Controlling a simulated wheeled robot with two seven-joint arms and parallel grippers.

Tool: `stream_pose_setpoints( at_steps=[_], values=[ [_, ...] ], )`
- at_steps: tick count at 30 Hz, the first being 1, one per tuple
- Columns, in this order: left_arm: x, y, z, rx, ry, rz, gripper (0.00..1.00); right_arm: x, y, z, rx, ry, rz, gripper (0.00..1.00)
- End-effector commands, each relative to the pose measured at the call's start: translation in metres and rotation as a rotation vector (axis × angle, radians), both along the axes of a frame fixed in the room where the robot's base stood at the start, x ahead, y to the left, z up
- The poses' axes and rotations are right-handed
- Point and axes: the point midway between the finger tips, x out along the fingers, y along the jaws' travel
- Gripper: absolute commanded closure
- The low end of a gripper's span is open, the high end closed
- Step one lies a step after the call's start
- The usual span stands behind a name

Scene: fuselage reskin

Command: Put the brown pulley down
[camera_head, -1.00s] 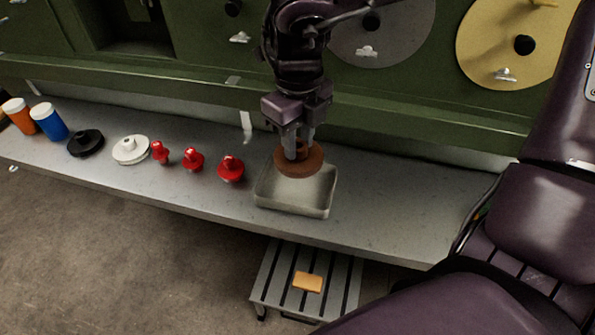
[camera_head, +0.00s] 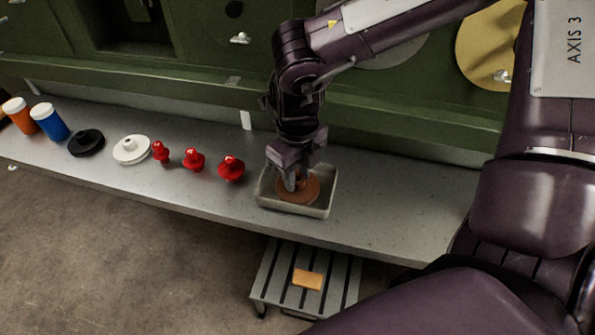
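The brown pulley (camera_head: 313,190) is a round disc with a raised hub. It is inside the shallow grey tray (camera_head: 320,211), low between its walls; whether it rests on the tray floor is hard to tell. My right gripper (camera_head: 295,183) points down over the pulley, with its fingers at the hub and apparently shut on it. The fingers and wrist hide part of the hub and the disc's back left. My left gripper is not in view.
Left of the tray on the grey shelf stand several red knobbed parts (camera_head: 231,169), a white pulley (camera_head: 131,150), a black pulley (camera_head: 86,143), and blue (camera_head: 50,122) and orange bottles (camera_head: 19,115). A slatted step (camera_head: 270,283) with an orange block (camera_head: 307,279) stands below. The green panel rises behind.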

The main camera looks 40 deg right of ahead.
Motion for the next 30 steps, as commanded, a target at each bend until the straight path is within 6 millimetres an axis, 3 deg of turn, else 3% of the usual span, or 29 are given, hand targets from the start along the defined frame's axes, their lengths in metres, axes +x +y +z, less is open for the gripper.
stream_pose_setpoints(
  at_steps=[1,4,16,30],
  values=[
    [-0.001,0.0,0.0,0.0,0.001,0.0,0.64,0.0,0.0,0.0,0.0,0.0,0.0,0.63],
    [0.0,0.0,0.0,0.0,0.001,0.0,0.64,0.0,0.0,0.0,0.0,0.0,0.0,0.51],
    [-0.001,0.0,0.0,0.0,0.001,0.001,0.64,0.001,0.0,0.009,0.0,-0.003,0.001,0.51],
    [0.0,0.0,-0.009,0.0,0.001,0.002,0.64,0.001,0.0,0.1,-0.002,-0.005,0.001,0.51]
  ],
)
